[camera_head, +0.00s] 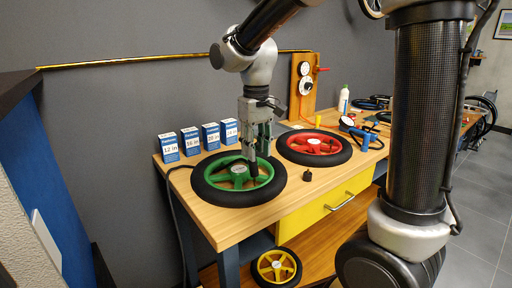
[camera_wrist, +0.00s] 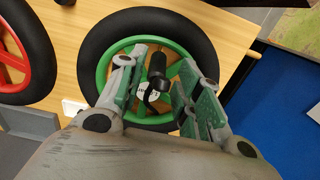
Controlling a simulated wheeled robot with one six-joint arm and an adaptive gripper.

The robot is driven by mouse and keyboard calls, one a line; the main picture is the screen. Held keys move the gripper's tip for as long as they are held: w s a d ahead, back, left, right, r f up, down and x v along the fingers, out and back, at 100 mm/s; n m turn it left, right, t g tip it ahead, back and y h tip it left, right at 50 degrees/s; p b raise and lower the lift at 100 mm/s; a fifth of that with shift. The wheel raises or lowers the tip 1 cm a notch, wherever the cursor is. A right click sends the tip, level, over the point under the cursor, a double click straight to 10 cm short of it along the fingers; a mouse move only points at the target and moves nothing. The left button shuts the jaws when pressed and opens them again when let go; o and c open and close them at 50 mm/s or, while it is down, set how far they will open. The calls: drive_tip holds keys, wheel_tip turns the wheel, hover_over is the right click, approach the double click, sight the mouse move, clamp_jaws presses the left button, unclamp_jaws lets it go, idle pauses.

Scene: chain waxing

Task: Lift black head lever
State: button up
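A wheel with a black tyre and green rim (camera_head: 211,184) lies flat on the wooden workbench. It fills the middle of the wrist view (camera_wrist: 97,38). My gripper (camera_head: 254,166) points down over the wheel's inside. In the wrist view my gripper (camera_wrist: 162,58) has its fingers spread apart. A black cylindrical piece with a thin curved part (camera_wrist: 157,68) shows between them, over the green spokes, with a gap on both sides. It may be the black head lever; I cannot tell for certain. My fingers hide part of the rim and spokes.
A red-rimmed wheel (camera_head: 313,146) lies to the right, with a small black piece (camera_head: 307,175) near it. Several blue-white boxes (camera_head: 169,149) stand along the back edge. A blue pump with a gauge (camera_head: 357,130) lies further right. A yellow-rimmed wheel (camera_head: 276,267) is below the bench.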

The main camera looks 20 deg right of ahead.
clamp_jaws()
drive_tip(key=shift+w+a+r+g+h, duration=0.1)
drive_tip(key=shift+w+g+h, duration=0.15)
drive_tip(key=shift+g, duration=0.45)
drive_tip(key=shift+w+a+r+g+h, duration=0.1)
drive_tip(key=shift+w+g+h, duration=0.1)
drive_tip(key=shift+g, duration=0.5)
unclamp_jaws()
